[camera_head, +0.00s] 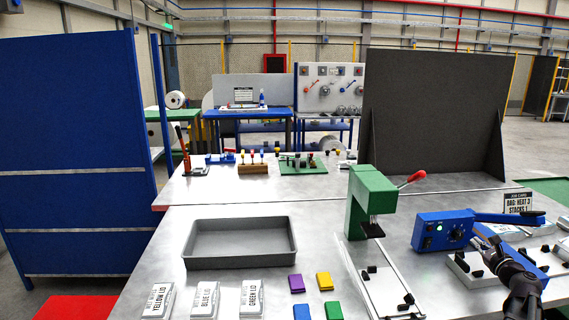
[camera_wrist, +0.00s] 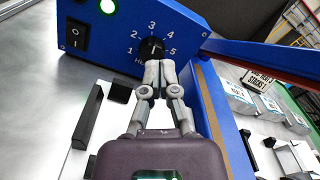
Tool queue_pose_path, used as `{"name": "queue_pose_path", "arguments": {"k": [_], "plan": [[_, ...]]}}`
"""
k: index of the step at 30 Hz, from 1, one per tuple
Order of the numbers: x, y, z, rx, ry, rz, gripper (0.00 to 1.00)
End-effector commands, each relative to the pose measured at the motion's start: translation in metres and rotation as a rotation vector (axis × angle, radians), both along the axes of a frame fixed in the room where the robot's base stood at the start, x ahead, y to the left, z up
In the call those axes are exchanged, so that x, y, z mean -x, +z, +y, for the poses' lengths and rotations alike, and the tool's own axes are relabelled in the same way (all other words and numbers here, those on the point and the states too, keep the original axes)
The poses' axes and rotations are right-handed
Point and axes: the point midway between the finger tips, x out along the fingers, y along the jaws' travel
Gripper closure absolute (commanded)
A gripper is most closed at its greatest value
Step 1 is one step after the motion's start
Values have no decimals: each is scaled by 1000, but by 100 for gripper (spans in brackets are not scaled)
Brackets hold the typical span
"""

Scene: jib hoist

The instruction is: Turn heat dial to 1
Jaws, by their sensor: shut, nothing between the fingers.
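The blue heat sealer (camera_head: 443,231) stands at the right of the table, with a lit green lamp (camera_wrist: 108,6) and a black rocker switch (camera_wrist: 76,34). Its black heat dial (camera_wrist: 151,46) sits among white numbers 1 to 5, with 1 at the lower left and 3 at the top. I cannot tell which number the dial points to. My gripper (camera_wrist: 158,70) is shut with nothing between its fingers. Its fingertips are right at the dial's lower side and hide part of it. I cannot tell whether they touch it. In the head view my gripper (camera_head: 485,240) is beside the sealer's front.
The sealer's blue lever arm (camera_head: 510,218) reaches right above my gripper. A job card (camera_head: 518,202) reading "BAG: HEAT 3" stands behind it. A green press (camera_head: 370,200) stands to the left. A grey tray (camera_head: 240,262) and lid stacks (camera_head: 205,299) are farther left.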

Motion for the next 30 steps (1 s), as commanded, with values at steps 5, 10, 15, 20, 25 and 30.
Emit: {"name": "queue_pose_path", "arguments": {"k": [5, 10, 15, 20, 25, 30], "plan": [[-7, 0, 0, -1, 1, 0, 100], [-19, 0, 1, -1, 1, 0, 100], [-35, 0, 2, -1, 1, 1, 100], [-51, 0, 3, -1, 1, 0, 100], [-62, 0, 4, -1, 0, 0, 100], [-68, 0, 5, -1, 1, 1, 100]]}}
